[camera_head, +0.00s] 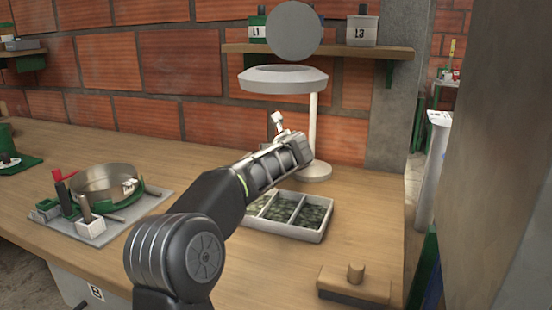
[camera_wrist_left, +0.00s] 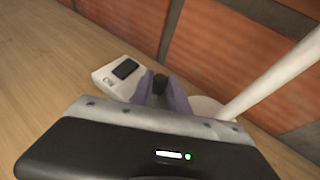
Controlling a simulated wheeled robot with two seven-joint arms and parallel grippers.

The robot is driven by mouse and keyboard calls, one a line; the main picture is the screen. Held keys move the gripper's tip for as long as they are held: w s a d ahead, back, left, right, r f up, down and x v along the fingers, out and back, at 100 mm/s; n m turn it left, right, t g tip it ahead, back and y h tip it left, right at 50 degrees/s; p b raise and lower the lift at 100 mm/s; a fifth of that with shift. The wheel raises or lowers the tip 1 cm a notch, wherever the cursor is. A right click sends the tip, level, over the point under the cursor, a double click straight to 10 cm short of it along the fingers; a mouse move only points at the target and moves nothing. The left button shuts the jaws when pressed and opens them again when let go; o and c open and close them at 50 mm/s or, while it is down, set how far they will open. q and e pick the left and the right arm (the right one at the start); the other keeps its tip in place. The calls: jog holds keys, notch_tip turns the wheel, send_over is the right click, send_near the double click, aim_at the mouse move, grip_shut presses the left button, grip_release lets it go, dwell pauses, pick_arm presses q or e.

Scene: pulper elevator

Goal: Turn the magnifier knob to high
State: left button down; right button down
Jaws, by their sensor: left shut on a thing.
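The white magnifier lamp stands at the back of the bench, with a wide ring-shaped head (camera_head: 283,78), a thin pole (camera_head: 313,120) and a round base (camera_head: 316,171). In the left wrist view, its pole (camera_wrist_left: 275,85) slants at the right. My left gripper (camera_head: 278,130) reaches in beside the pole. In the left wrist view, my left gripper (camera_wrist_left: 160,92) has its purple fingers closed around a small dark knob (camera_wrist_left: 160,82). The fingers and wrist hide much of the knob, and its setting cannot be read. My right gripper is out of view.
A white box with a dark panel (camera_wrist_left: 118,73) lies left of the fingers. A divided tray (camera_head: 291,232) sits in front of the lamp base. A metal pan (camera_head: 103,180) is at left, a wooden block with a peg (camera_head: 354,285) at front right. A shelf (camera_head: 345,50) hangs behind.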

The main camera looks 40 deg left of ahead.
pick_arm(q)
jog(key=shift+n+g, duration=0.3)
jog(key=c, duration=1.3)
grip_release()
jog(key=p+v, duration=0.1)
jog(key=v, duration=0.6)
jog(key=shift+d, duration=0.15)
jog(key=shift+s+d, duration=0.2)
jog(key=shift+d, duration=0.05)
